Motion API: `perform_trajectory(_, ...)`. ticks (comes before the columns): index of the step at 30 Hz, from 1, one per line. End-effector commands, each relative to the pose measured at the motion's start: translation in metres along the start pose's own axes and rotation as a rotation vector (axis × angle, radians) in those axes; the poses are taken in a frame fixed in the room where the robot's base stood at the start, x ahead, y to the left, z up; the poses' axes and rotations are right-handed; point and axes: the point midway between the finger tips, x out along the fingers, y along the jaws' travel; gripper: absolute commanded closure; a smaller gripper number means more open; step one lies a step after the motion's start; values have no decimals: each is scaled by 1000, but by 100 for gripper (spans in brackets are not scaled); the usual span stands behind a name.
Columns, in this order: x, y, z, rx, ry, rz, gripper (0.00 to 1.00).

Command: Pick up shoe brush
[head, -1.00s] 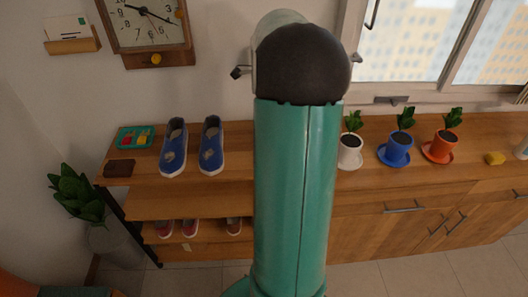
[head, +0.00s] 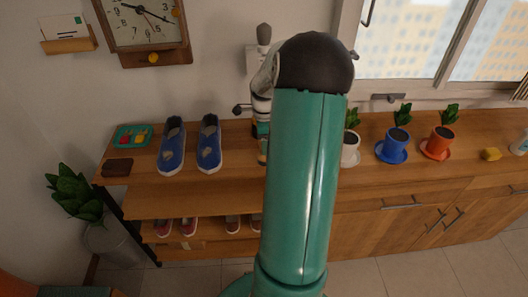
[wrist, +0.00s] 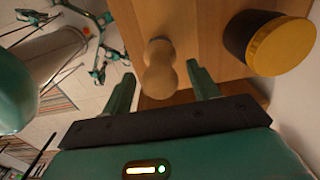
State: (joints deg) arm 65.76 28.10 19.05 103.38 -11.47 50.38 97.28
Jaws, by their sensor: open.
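In the wrist view a light wooden handle with a rounded knob end (wrist: 158,68) lies over the wooden shelf top's edge, between my fingers in the picture. It looks like the shoe brush's handle, but no bristles show, so I cannot be sure. My gripper (wrist: 161,72) is open, one finger on each side of the handle, with visible gaps. Whether the handle is at fingertip depth I cannot tell. In the head view my arm covers this part of the shelf, and the brush cannot be made out there.
A dark jar with a yellow lid (wrist: 280,45) stands close to the right finger. In the head view, blue shoes (head: 190,146), a dark brown block (head: 117,168) and a green tray (head: 132,135) are on the left. Potted plants (head: 393,145) stand right of my arm.

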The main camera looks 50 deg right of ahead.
Motion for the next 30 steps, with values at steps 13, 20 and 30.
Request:
perform_trajectory(13, 0, 0, 0, 0, 0, 0, 89)
perform_trajectory(20, -1, 0, 0, 0, 1, -1, 89)
perform_trajectory(30, -30, -1, 0, 0, 2, -4, 89)
